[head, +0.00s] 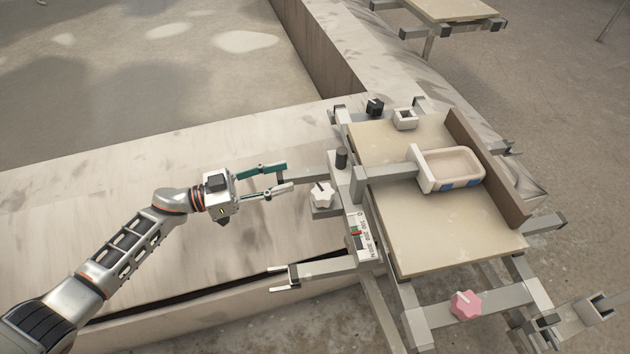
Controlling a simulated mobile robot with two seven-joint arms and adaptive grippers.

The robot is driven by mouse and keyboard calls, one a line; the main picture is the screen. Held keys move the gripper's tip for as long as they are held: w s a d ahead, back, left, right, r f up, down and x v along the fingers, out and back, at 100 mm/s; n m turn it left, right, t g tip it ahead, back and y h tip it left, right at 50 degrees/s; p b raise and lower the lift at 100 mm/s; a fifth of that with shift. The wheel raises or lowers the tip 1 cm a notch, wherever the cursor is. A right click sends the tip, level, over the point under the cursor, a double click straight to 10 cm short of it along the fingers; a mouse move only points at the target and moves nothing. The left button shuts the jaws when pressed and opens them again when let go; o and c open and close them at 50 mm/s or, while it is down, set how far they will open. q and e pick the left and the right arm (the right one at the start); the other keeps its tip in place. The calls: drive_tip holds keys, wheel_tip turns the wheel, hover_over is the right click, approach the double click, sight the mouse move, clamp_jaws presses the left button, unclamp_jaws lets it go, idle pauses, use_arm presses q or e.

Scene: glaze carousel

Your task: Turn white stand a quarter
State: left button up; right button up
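A pale metal frame (415,318) carries a beige board (430,238); which part is the white stand, I cannot tell for certain. A white star-shaped knob (321,195) sits on the frame's left side, with a dark post (341,158) above it. A pink star-shaped knob (466,304) sits at the front. My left gripper (288,177) is left of the white knob, its green-backed and pale fingers apart and nothing visible between them. Its tips are close to a bar of the frame; contact is unclear.
A cream tray (452,168) lies on the board against a brown upright panel (487,165). A marked scale (359,238) lies along the board's left edge. Bars with end brackets (285,278) stick out left and right. A similar board (450,9) stands behind.

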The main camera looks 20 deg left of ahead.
use_arm(q)
drive_tip(key=v, duration=1.2)
